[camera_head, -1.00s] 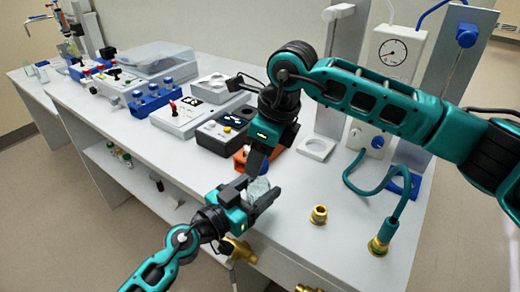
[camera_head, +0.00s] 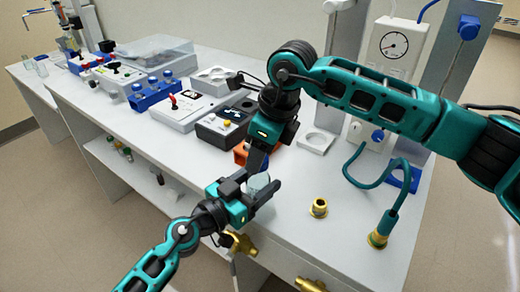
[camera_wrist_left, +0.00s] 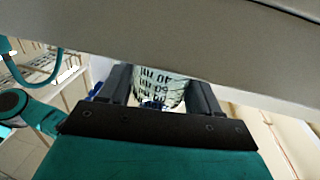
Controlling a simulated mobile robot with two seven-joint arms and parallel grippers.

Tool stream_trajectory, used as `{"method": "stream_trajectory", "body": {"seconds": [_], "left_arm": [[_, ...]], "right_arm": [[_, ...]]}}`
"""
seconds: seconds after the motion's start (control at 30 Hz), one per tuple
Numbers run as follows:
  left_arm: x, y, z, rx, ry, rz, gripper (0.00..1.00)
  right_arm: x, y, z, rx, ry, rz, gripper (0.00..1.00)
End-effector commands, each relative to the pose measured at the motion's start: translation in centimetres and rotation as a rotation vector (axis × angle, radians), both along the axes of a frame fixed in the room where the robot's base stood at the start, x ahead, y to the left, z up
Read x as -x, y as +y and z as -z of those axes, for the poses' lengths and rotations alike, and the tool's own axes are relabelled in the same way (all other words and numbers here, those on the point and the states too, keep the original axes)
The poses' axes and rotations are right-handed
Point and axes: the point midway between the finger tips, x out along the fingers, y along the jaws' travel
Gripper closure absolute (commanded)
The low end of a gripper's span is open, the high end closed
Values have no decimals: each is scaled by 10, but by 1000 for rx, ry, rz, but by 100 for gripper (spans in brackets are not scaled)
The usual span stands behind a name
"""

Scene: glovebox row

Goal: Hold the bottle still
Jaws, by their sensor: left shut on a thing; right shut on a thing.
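The bottle (camera_head: 258,183) is a small pale, see-through vessel at the bench's front edge. My left gripper (camera_head: 252,195) is shut around it. The left wrist view shows the bottle (camera_wrist_left: 160,86) between both fingers, with dark printed marks on its wall. My right gripper (camera_head: 257,163) reaches down from the right, with its fingertips just above and behind the bottle. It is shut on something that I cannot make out. Whether the right fingers touch the bottle is hidden.
An orange object (camera_head: 240,153) sits behind the right gripper. A black control box (camera_head: 222,128) stands left of it. Brass fittings lie right of the bottle, one on the bench (camera_head: 319,207). A teal hose (camera_head: 357,178) and gauge panel (camera_head: 393,46) stand at the right.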

Motion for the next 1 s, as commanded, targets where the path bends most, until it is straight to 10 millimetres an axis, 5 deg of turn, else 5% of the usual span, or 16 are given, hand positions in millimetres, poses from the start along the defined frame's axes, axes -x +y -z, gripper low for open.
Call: {"method": "stream_trajectory", "body": {"seconds": [0.37,1.0], "left_arm": [[0,0,0,0,0,0,100],[0,0,0,-1,0,-1,100]], "right_arm": [[0,0,4,2,1,64,84],[3,5,4,3,-1,1162,84]]}}
